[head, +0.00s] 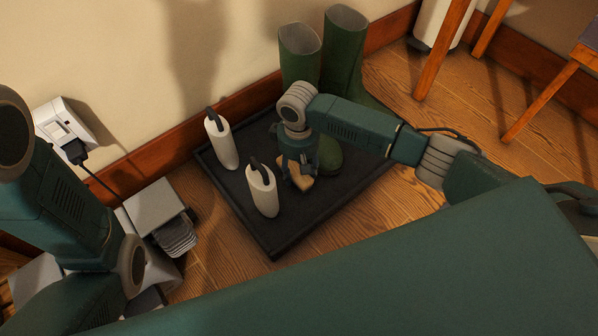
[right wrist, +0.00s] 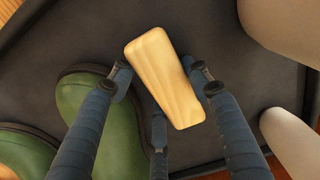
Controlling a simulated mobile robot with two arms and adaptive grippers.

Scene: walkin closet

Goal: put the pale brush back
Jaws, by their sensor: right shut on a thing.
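The pale brush (head: 303,184) is a small light-wood block. My right gripper (head: 297,179) points down over the dark tray (head: 275,240) and is shut on the brush. In the right wrist view the brush (right wrist: 165,78) lies slanted between the fingertips (right wrist: 163,84), with the dark tray floor (right wrist: 215,35) beyond it. I cannot tell whether the brush touches the tray.
Green boots (head: 343,55) stand at the tray's back, close to my right gripper. Two cream upright objects with dark handles, a farther one (head: 222,142) and a nearer one (head: 262,190), stand left of it.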

